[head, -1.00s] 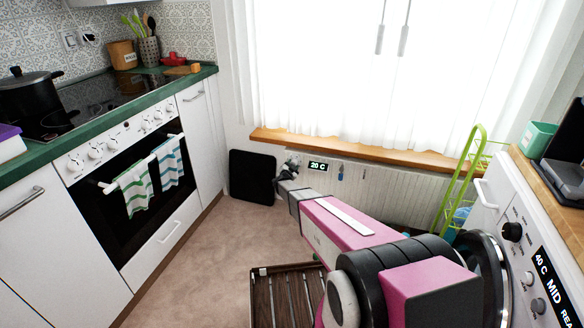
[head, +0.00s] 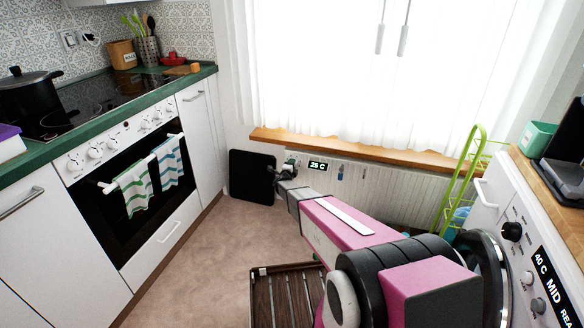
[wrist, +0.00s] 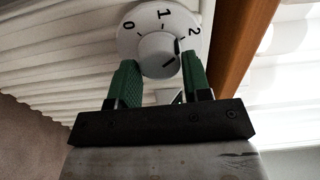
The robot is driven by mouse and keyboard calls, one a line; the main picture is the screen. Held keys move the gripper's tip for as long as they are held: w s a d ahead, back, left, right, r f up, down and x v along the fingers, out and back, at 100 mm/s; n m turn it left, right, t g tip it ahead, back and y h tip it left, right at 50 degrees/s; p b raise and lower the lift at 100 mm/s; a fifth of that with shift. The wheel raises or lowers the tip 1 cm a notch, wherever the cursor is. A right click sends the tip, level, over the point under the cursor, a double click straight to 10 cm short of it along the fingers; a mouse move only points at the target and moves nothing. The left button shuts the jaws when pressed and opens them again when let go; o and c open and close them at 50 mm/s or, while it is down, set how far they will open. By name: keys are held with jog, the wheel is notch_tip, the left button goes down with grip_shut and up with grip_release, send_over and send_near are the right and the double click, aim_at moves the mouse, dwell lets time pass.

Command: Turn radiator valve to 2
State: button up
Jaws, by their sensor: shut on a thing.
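The radiator valve (wrist: 146,45) is a round white dial with 0, 1 and 2 in black around its rim. My gripper (wrist: 158,76) is shut on its knob, with a green finger on either side. A short dark mark on the knob lies at its right side, close to the 2; I cannot tell if it lines up exactly. A second dark mark is lower on the knob. In the head view my gripper (head: 287,170) is at the left end of the radiator (head: 385,192), mostly covering the valve. A small display (head: 318,166) there reads 25 C.
A wooden sill (head: 355,147) runs just above the radiator. A black panel (head: 252,177) stands left of my gripper. A green rack (head: 459,190) and the washer (head: 525,255) are at right. A brown slatted rack (head: 287,295) lies below my arm.

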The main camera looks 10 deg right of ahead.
jog(key=shift+m, duration=0.8)
jog(key=o, duration=0.9)
jog(key=shift+s, duration=0.1)
jog(key=v, duration=1)
jog(key=shift+s+a, duration=0.25)
jog(key=shift+s, duration=0.05)
